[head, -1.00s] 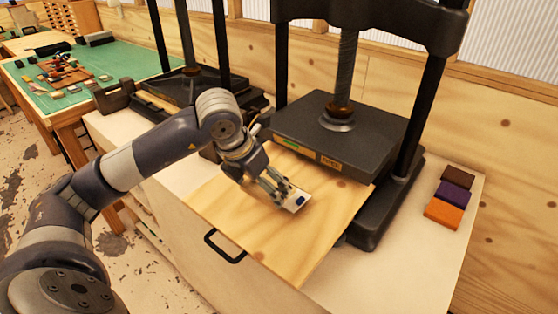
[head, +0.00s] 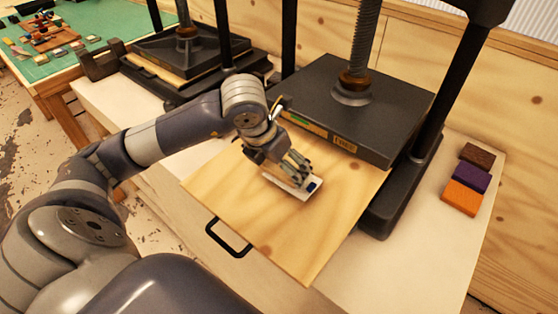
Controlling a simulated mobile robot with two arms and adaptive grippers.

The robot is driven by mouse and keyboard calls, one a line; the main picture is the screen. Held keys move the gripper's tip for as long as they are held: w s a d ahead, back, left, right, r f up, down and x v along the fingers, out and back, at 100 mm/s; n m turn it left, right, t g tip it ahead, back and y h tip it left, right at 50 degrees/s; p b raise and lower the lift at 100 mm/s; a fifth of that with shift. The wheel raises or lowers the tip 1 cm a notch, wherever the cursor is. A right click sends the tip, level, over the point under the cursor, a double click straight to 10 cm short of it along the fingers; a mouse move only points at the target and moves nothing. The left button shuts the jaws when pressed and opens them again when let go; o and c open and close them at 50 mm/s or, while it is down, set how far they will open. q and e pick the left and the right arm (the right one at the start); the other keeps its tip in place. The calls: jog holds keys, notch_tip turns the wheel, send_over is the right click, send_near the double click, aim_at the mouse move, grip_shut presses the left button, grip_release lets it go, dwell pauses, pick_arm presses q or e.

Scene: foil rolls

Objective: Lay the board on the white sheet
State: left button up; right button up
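A pale plywood board (head: 300,239) lies in front of the near press, in the head view. Its back edge lies by or under the press's dark plate, and its front corner juts toward me. A small flat white piece (head: 275,180) with a dark blue square at one end is over the middle of the board. My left gripper (head: 299,174) points down at this piece, with its fingers at or on it. I cannot tell whether they grip it. I see no larger white sheet; the board may hide what is under it. My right gripper is not in view.
The black press (head: 350,105) stands behind the board, with a post on its right. Brown, purple and orange blocks (head: 461,198) lie at the right on the pale bench top (head: 418,258). A black handle (head: 228,238) is at the front. A second press (head: 185,62) stands at the back left.

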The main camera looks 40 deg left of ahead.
pick_arm(q)
jog(key=shift+s+d+r, duration=0.1)
jog(key=shift+d+r, duration=0.05)
jog(key=shift+d, duration=0.15)
jog(key=shift+s+d, duration=0.1)
jog(key=shift+d, duration=0.05)
jog(key=shift+a, duration=0.3)
jog(key=shift+r, duration=0.3)
jog(key=v, duration=1.1)
jog(key=shift+r+b, duration=0.15)
jog(key=shift+b, duration=0.2)
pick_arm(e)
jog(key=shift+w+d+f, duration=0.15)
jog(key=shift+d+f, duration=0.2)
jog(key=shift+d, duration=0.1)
pick_arm(q)
jog(key=shift+s, duration=0.15)
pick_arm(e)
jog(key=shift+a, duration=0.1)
